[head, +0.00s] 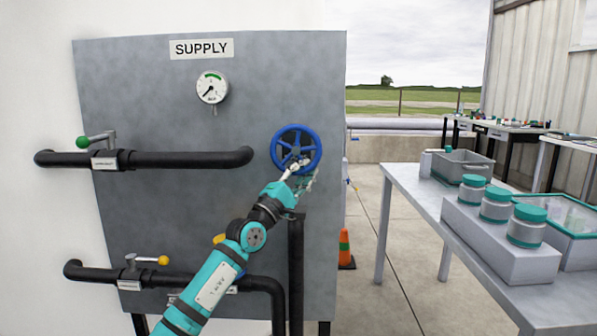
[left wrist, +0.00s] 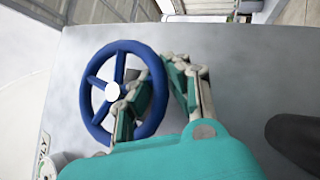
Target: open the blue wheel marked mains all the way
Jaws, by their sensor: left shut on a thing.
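The blue wheel (head: 296,130) is mounted on the right side of the grey supply panel (head: 200,220). In the left wrist view the blue wheel (left wrist: 94,72) shows its spokes and a pale hub. My left gripper (head: 298,172) is at the lower edge of the wheel in the head view. In the left wrist view the left gripper (left wrist: 152,92) has its fingers on either side of the wheel's rim and is shut on it. The mains marking is not readable. My right gripper is not in view.
A dial gauge (head: 212,87) sits under the SUPPLY sign (head: 202,48). Dark pipes with a green-knobbed lever (head: 83,142) and a yellow-knobbed lever (head: 163,260) run on the left. An orange cone (head: 345,250) and a table (head: 405,190) with jars stand right.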

